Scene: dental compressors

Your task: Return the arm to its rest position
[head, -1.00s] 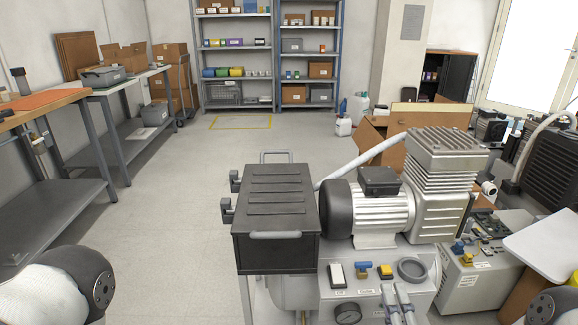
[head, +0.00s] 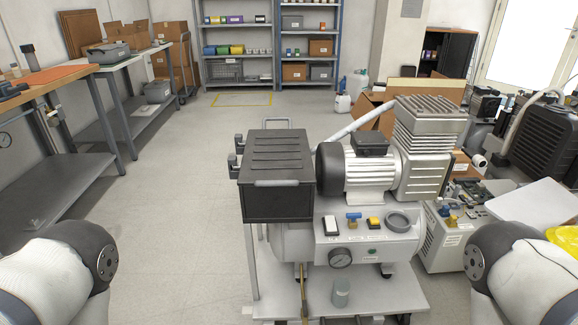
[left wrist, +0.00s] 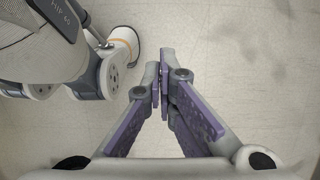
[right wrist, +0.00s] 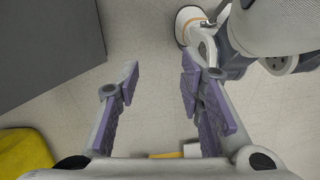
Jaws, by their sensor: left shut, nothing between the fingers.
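My left gripper (left wrist: 160,82) is shut and empty in the left wrist view, pointing over bare floor. My right gripper (right wrist: 160,78) is open in the right wrist view, with nothing between its fingers and pale floor below. Neither gripper shows in the head view. There my left arm (head: 70,270) is at the lower left and my right arm (head: 515,268) at the lower right, one on each side of the compressor (head: 350,240). Both arms are apart from it.
A grey bench (head: 50,185) is at left. Clutter and a yellow item (head: 566,242) are at right. Floor (head: 180,220) between bench and cart is clear.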

